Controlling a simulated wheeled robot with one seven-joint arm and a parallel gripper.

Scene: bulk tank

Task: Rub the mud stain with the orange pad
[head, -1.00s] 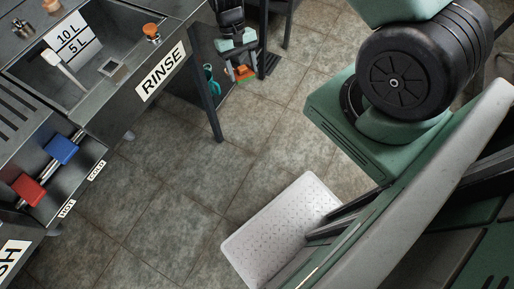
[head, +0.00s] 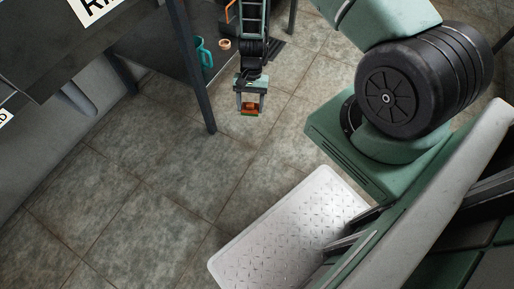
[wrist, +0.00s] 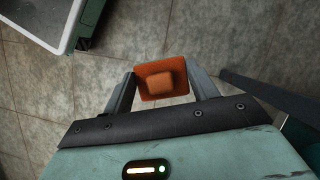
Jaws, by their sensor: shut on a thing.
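My gripper (head: 249,106) hangs at the top middle of the head view, above the tiled floor and to the right of a dark table leg. It is shut on the orange pad (head: 250,108), which has a thin green lower edge in this view. In the wrist view my gripper (wrist: 163,82) has one finger on each side of the orange pad (wrist: 160,79), which shows as an orange block with a raised middle. Bare floor shows beyond it. I cannot make out a mud stain; the floor tiles have only mottled brown-grey patches.
A dark metal leg (head: 191,70) stands left of the gripper. A steel unit (head: 45,50) fills the upper left. The tiled floor (head: 150,190) in the middle is clear.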

